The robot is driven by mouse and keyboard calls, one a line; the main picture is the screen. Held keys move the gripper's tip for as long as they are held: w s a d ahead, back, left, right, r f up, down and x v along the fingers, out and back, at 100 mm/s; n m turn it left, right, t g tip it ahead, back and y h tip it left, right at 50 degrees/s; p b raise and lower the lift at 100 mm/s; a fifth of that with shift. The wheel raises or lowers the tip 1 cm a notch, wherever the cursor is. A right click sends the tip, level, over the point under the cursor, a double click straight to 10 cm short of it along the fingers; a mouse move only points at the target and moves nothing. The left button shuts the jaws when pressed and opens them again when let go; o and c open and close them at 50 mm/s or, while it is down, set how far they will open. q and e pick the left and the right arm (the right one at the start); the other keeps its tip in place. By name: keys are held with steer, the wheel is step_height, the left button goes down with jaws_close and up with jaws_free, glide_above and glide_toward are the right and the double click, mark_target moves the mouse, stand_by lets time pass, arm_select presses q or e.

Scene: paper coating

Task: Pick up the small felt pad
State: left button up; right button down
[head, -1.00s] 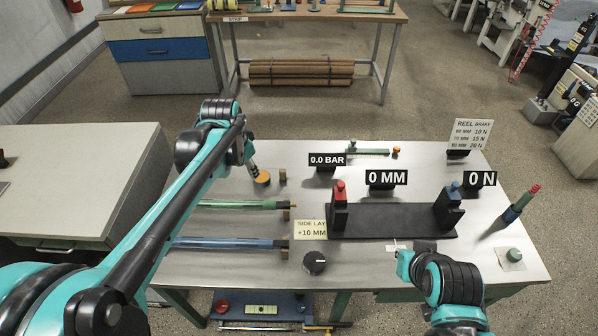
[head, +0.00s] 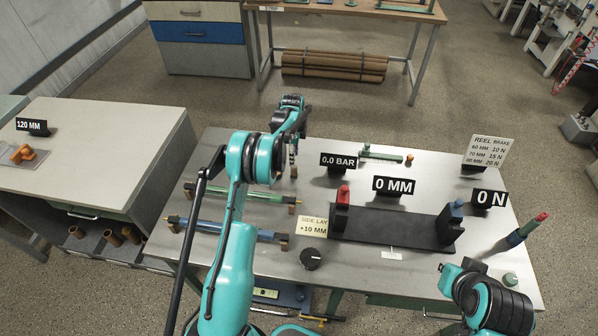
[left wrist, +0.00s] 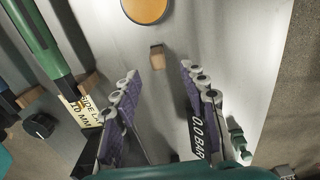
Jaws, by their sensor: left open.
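A small brown block, which looks to be the felt pad (left wrist: 157,57), stands on the grey table. In the left wrist view it lies just beyond and between the fingertips, apart from both. It also shows in the head view (head: 294,172), just below my left gripper (head: 292,152). That gripper is open and empty, pointing down, and its two purple-padded fingers show in the left wrist view (left wrist: 158,74). My right arm's end (head: 452,278) is at the table's front right; its fingers cannot be made out.
An orange disc (left wrist: 145,8) lies close beyond the block. A green roller (head: 250,193) and a blue roller (head: 230,229) rest on supports to the left. The 0.0 BAR sign (head: 339,162) stands close on the right. A dark stand (head: 390,228) fills the table's middle.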

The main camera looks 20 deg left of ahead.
mark_target(294, 172)
arm_select(q)
step_height(294, 172, down, 7)
steer(key=shift+s+b, duration=0.15)
steer(key=shift+b, duration=0.6)
steer(key=shift+r, duration=0.1)
jaws_close()
